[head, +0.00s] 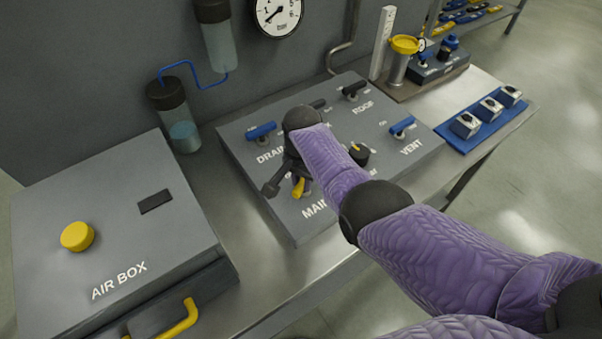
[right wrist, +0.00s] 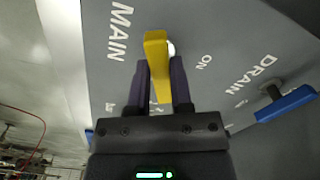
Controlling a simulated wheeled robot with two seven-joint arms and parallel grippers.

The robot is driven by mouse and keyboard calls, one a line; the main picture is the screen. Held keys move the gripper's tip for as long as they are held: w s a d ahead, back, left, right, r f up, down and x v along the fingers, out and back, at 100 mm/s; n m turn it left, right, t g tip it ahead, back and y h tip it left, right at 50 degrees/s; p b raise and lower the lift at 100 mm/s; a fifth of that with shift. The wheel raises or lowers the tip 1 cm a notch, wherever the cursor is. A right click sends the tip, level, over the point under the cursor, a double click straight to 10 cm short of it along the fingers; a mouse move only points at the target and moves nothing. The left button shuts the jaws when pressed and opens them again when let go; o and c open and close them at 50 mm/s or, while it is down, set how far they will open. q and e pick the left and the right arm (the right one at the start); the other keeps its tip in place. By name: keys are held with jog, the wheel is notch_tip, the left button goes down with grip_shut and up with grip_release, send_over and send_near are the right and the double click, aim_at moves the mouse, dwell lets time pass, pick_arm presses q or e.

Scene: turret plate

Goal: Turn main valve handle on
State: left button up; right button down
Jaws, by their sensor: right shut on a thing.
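The yellow main valve handle (head: 299,187) is on the grey valve panel (head: 240,171), beside the MAIN label. In the right wrist view the handle (right wrist: 157,62) stands between the two dark fingers of my right gripper (right wrist: 161,82). My right gripper (head: 288,186) is shut on the handle. The ON mark shows to the right of the handle in the right wrist view, and the handle does not point at it. In the head view my right arm hides part of the panel and its labels. My left gripper is not in view.
Blue DRAIN (head: 261,131) and VENT (head: 402,125) handles and a black ROOF handle (head: 355,88) share the panel. A black knob (head: 358,153) sits close to my right forearm. The AIR BOX (head: 115,225) stands left, with a bare bench strip between.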

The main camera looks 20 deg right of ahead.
jog(key=shift+r+n+p, duration=0.1)
jog(key=shift+n+p, duration=0.2)
jog(key=shift+n, duration=0.6)
jog(key=n, duration=0.3)
jog(key=shift+s+d+n+p, duration=0.1)
jog(key=shift+d+n+p, duration=0.15)
jog(key=shift+n+p, duration=0.15)
jog(key=n, duration=0.3)
jog(key=shift+d, duration=0.15)
jog(key=shift+d+n, duration=0.15)
jog(key=shift+n, duration=1.75)
jog(key=c, duration=0.5)
grip_release()
